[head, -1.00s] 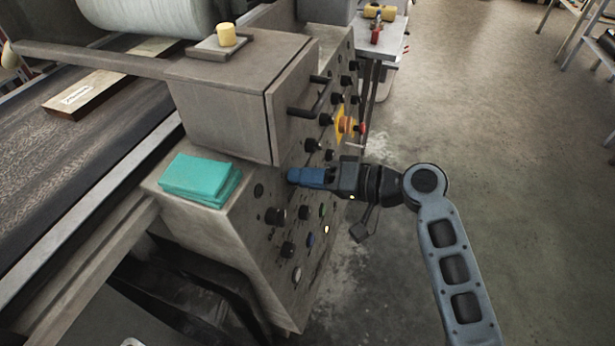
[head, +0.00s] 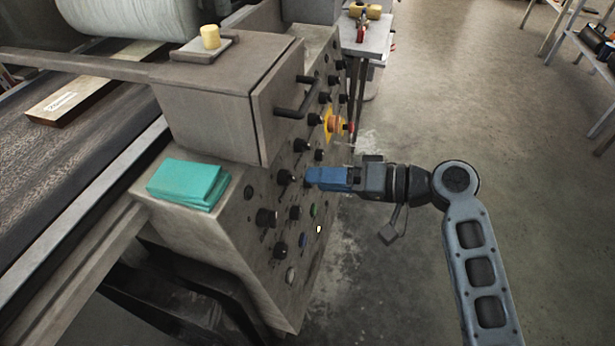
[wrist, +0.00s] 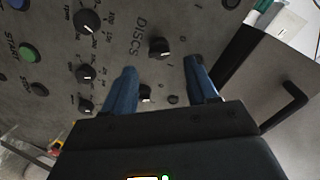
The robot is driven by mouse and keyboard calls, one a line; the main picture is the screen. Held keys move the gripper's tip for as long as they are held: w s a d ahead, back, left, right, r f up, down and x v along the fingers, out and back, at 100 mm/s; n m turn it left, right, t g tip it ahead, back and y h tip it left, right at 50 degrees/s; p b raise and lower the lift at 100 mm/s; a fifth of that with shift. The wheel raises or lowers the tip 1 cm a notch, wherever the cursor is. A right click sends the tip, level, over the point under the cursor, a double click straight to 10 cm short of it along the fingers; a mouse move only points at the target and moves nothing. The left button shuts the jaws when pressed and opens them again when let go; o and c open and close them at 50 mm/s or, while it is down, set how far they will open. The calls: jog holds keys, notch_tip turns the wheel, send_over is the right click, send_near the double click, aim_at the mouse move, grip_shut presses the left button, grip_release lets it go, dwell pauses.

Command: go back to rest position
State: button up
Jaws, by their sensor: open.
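My gripper (head: 312,178) is in front of the control panel (head: 262,246) of the conveyor machine, its blue fingers pointing at the panel. In the wrist view my gripper (wrist: 162,85) is open, with its two blue fingers spread and nothing held between them. A black knob (wrist: 159,47) beside the word DISCS shows just beyond the fingertips, between them. Another black knob (wrist: 145,93) shows lower between the fingers. In the head view the fingertips appear close to a knob (head: 286,177), a little apart from it.
More knobs and a red-and-yellow emergency button (head: 337,125) line the panel. A handle (head: 298,98) juts from the grey box above. Folded teal cloths (head: 187,183) lie on the ledge left. A wooden block (head: 78,100) lies on the belt. Open floor (head: 450,90) is right.

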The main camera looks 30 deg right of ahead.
jog(key=shift+v, duration=0.85)
jog(key=s+f+m+h+p, duration=0.1)
jog(key=s+f+h, duration=0.3)
jog(key=s, duration=0.4)
jog(key=s+f+m+h+p, duration=0.15)
jog(key=s+f+h, duration=0.3)
jog(key=s, duration=0.45)
jog(key=s+a+r+n+t+h+p, duration=0.2)
jog(key=s+r+n+t, duration=0.2)
jog(key=s+r, duration=1.2)
jog(key=shift+r+n, duration=0.5)
jog(key=shift+n, duration=0.15)
jog(key=shift+s, duration=0.1)
